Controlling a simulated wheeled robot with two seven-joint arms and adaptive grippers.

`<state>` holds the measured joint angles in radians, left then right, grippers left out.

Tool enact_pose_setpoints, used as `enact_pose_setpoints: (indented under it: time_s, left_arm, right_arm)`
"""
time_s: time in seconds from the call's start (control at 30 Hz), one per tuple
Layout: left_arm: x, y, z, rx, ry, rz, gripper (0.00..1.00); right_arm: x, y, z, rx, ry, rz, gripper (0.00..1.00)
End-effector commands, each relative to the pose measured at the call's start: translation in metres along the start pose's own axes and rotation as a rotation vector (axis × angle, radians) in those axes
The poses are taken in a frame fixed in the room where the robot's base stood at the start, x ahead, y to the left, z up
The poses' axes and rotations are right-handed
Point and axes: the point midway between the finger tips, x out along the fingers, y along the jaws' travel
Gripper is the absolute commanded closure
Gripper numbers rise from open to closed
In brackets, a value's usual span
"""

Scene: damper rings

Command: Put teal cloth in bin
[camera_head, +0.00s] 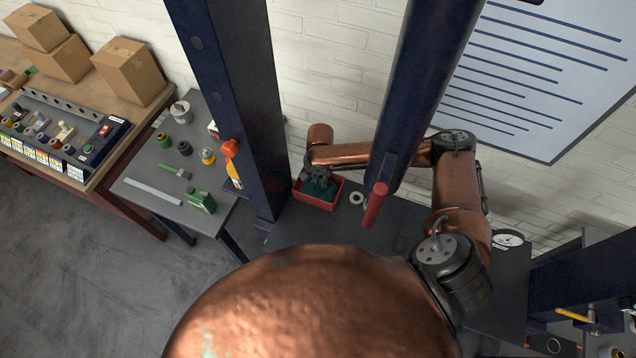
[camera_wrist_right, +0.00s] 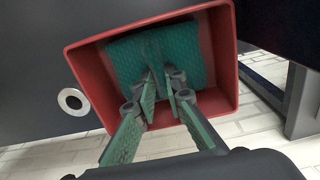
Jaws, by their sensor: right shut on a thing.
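The teal cloth (camera_wrist_right: 200,55) is inside the red bin (camera_wrist_right: 232,30), seen from above in the right wrist view. In the head view the teal cloth (camera_head: 318,190) shows as a small teal patch within the red bin (camera_head: 313,201). My right gripper (camera_wrist_right: 165,90) reaches down into the bin, its fingers close together and shut on the cloth. In the head view the right gripper (camera_head: 322,178) is small and partly covers the cloth. The cloth's lower part is hidden by the fingers. My left gripper is not in view.
A pale ring (camera_head: 356,198) lies on the dark table beside the bin. Dark blue posts (camera_head: 238,100) stand close to the bin and arm, with a red handle (camera_head: 375,205) nearby. A side table (camera_head: 150,190) at left holds cans, a brush and a green container (camera_head: 201,201).

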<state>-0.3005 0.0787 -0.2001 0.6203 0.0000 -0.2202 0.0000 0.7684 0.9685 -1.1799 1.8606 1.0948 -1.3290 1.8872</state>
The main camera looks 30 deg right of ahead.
Motion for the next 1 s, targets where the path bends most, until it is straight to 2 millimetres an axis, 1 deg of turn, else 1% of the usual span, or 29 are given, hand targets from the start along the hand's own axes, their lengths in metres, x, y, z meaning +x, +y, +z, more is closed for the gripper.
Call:
enact_pose_setpoints:
  time_s: [0.23,0.63,1.0]
  left_arm:
    - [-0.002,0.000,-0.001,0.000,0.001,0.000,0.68]
    - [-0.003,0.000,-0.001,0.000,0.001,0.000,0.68]
    - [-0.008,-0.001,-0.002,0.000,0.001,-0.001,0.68]
  right_arm:
    - [0.009,-0.001,0.002,-0.001,-0.001,-0.002,1.00]
    - [0.010,0.000,0.001,0.000,-0.001,-0.001,1.00]
    - [0.014,-0.001,0.002,0.000,-0.002,-0.002,1.00]
